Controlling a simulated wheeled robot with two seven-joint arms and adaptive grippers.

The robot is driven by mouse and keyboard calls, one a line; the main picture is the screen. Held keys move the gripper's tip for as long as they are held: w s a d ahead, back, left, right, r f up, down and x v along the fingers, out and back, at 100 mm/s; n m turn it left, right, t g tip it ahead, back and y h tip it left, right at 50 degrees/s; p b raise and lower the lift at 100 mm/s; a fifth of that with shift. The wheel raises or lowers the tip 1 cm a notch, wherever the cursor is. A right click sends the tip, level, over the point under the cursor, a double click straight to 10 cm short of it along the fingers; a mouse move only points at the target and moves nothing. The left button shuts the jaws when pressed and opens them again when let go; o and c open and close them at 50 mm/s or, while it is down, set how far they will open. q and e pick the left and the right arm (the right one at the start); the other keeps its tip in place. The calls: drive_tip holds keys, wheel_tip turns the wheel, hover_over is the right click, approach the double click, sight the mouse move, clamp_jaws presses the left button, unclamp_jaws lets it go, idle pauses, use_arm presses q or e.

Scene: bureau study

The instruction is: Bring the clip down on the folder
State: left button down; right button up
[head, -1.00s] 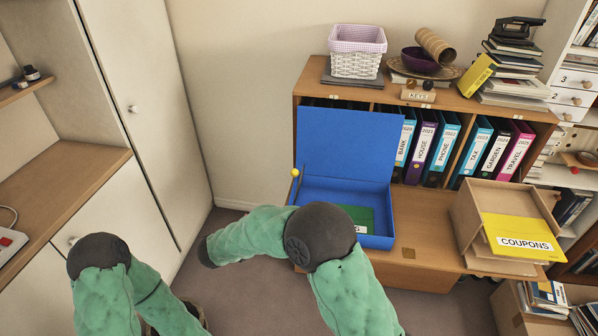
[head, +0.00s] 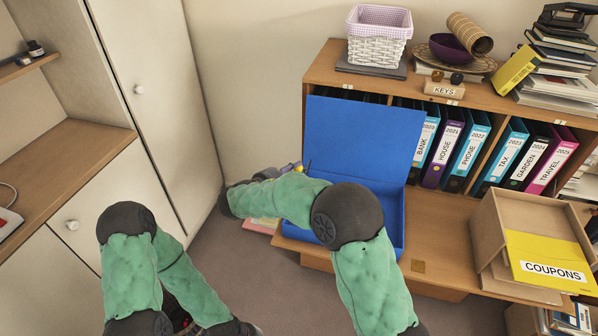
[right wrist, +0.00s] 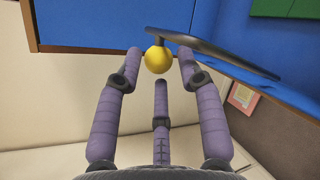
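The blue box folder (head: 365,137) stands on the wooden desk with its lid up. My right arm hides much of its tray. The clip's dark lever (right wrist: 212,48) with a yellow ball knob (right wrist: 158,60) shows in the right wrist view, and the knob peeks out by the lid's left edge in the head view (head: 299,168). My right gripper (right wrist: 160,66) has its purple fingers spread around the knob, with gaps visible. It is largely hidden behind my arm in the head view (head: 288,168). A green sheet (right wrist: 285,8) shows inside the folder. My left gripper is out of view.
A shelf of binders (head: 470,150) stands behind. The yellow COUPONS folder (head: 545,262) and a wooden tray (head: 490,225) are at right. A white basket (head: 378,42) sits on the shelf top. A framed pinkish item (head: 262,225) is left of the desk.

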sight(299, 169)
drive_tip(key=shift+b+x, duration=0.3)
drive_tip(key=shift+x, duration=1.4)
clamp_jaws()
